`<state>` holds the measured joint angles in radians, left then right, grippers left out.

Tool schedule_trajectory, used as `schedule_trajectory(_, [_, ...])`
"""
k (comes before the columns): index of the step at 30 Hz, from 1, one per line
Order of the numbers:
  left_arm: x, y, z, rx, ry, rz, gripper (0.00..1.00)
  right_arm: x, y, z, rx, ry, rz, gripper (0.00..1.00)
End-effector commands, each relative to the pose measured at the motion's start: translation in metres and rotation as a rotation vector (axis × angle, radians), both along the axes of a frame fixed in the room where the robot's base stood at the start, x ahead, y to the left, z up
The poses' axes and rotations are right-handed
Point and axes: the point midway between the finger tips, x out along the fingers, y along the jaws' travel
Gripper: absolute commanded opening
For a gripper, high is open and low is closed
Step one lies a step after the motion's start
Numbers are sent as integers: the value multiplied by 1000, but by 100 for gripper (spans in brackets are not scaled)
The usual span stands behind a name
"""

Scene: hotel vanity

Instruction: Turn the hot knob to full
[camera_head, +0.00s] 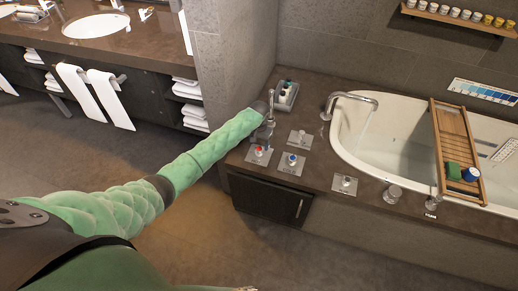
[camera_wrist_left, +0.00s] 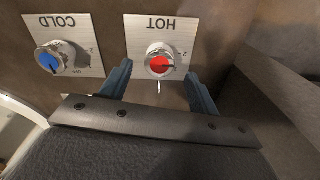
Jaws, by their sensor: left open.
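The hot knob (camera_head: 259,151) has a red cap and sits on a square metal plate on the brown tub deck. In the left wrist view the hot knob (camera_wrist_left: 158,64) shows a dark pointer mark towards the right, below the word HOT, which appears upside down. My left gripper (camera_head: 268,122) is just behind the knob in the head view. In the left wrist view its two open fingers (camera_wrist_left: 160,84) are apart, one to each side of the knob's lower part, with nothing held. Whether they touch the knob cannot be told.
The blue-capped cold knob (camera_wrist_left: 48,63) is close beside the hot one; it also shows in the head view (camera_head: 292,159). A curved spout (camera_head: 350,97), bathtub (camera_head: 385,150) and wooden caddy (camera_head: 452,150) stand to the right. A bottle tray (camera_head: 287,97) is behind.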

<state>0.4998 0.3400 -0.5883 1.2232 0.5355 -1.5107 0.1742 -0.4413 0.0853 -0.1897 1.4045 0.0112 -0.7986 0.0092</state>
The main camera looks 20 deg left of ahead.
Motion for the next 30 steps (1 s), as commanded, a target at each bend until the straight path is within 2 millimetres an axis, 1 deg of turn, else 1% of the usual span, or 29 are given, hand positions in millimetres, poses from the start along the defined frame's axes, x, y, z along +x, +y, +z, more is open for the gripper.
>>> schedule_trajectory(3, [0, 1, 14, 1, -1, -1, 61, 3, 1, 7, 2, 3, -2, 36])
schedule_trajectory(6, [0, 1, 25, 0, -1, 0, 61, 5, 2, 13, 2, 7, -2, 36])
schedule_trajectory(10, [0, 1, 31, 0, 0, 1, 61, 6, 3, 17, 3, 9, -3, 36])
schedule_trajectory(25, [0, 0, 32, 0, 0, 0, 61, 6, 2, 17, 2, 10, -3, 36])
schedule_trajectory(28, [-7, -4, 29, -4, -1, -6, 61, 6, 2, 17, 2, 10, -3, 36])
schedule_trajectory(30, [-17, -11, 25, -11, -5, -17, 61, 6, 2, 17, 2, 10, -3, 36])
